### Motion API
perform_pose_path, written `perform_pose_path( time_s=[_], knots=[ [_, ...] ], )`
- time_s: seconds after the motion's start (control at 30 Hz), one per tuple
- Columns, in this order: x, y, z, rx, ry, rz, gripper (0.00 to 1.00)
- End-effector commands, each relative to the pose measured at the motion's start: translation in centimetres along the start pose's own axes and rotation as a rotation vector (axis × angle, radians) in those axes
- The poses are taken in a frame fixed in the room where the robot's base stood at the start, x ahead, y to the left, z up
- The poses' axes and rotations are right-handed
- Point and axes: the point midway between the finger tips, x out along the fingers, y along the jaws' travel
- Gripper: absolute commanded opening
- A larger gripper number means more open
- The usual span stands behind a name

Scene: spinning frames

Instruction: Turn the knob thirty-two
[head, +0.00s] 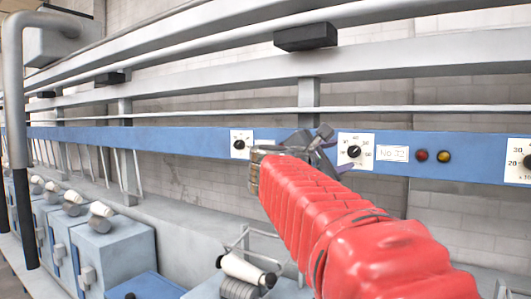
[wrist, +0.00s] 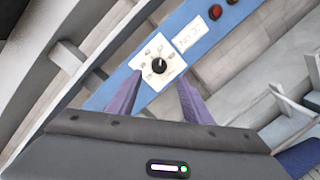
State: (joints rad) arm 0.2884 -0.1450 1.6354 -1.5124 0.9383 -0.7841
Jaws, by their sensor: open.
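The black knob (head: 354,151) sits on a white dial plate with printed numbers, fixed to the blue rail. A white label (head: 393,154), whose number is hard to read but may be 32, is just right of it. In the wrist view the knob (wrist: 158,66) is near the middle, slightly beyond the fingertips, with the label (wrist: 189,33) up and right. My gripper (head: 329,139) is open and empty, just left of the dial in the head view. Its two purple fingers (wrist: 160,78) lie on either side of the knob's line in the wrist view; contact is not visible.
Another dial (head: 241,144) is to the left, and one more (head: 519,160) is at the right edge. A red lamp (head: 422,155) and an amber lamp (head: 444,156) are right of the label. Grey rails run above; machinery with white bobbins (head: 247,270) stands below.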

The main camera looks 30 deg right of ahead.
Motion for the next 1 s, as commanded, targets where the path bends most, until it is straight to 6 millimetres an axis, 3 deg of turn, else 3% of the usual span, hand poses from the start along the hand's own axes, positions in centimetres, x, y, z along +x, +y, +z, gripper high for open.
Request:
perform_pose_path(
  time_s=[0.5,0.7,1.0],
  knots=[
    [7.5,0.0,0.0,0.0,0.0,-0.002,0.46],
    [8.5,0.0,0.0,0.0,0.001,0.0,0.46],
    [8.5,0.0,0.0,0.001,0.001,0.001,0.42]
  ],
)
